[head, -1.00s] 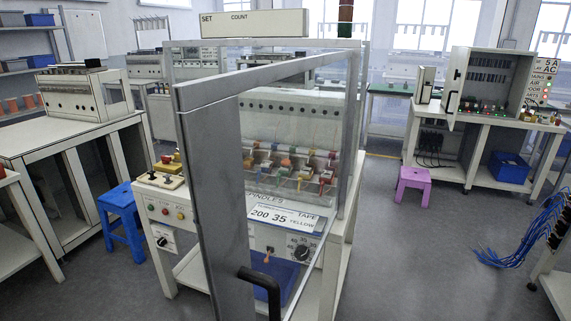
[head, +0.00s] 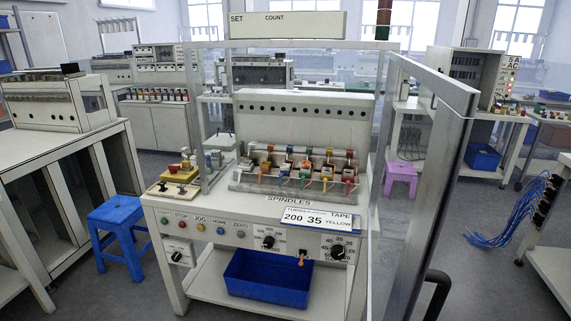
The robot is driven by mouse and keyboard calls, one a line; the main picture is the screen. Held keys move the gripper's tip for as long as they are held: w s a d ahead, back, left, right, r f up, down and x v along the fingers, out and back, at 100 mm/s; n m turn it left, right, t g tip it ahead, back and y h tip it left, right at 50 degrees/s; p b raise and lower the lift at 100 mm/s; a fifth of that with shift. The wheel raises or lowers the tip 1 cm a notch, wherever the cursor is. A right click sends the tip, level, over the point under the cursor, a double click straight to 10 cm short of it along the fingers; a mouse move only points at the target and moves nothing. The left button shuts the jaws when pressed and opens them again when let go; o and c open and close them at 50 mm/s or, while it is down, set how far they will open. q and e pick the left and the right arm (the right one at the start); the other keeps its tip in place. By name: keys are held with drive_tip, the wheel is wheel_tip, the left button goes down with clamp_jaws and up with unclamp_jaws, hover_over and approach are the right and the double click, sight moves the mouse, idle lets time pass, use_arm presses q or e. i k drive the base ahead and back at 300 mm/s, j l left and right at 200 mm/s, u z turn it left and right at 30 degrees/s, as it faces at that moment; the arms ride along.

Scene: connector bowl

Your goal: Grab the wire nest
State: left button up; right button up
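A loose bundle of blue wires (head: 508,222) hangs at the right of the head view, fanning down to the floor from a dark strip of sockets (head: 546,200). It is the only tangle of wires I can make out clearly; no label marks it as the wire nest. The winding machine (head: 300,115) stands in the middle with several coloured coils (head: 305,164) along its spindle row. Its framed clear door (head: 433,150) stands open at the right, with a black handle (head: 437,285) low down. Neither of my grippers is in view.
A blue bin (head: 268,287) sits on the shelf under the machine. A blue stool (head: 117,216) stands at its left, a purple stool (head: 400,176) behind the door. A bench (head: 60,155) fills the left. Floor between door and blue wires is clear.

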sight(306, 164)
drive_tip(key=i+j, duration=1.05)
drive_tip(key=i+l, duration=0.05)
drive_tip(key=i, duration=0.1)
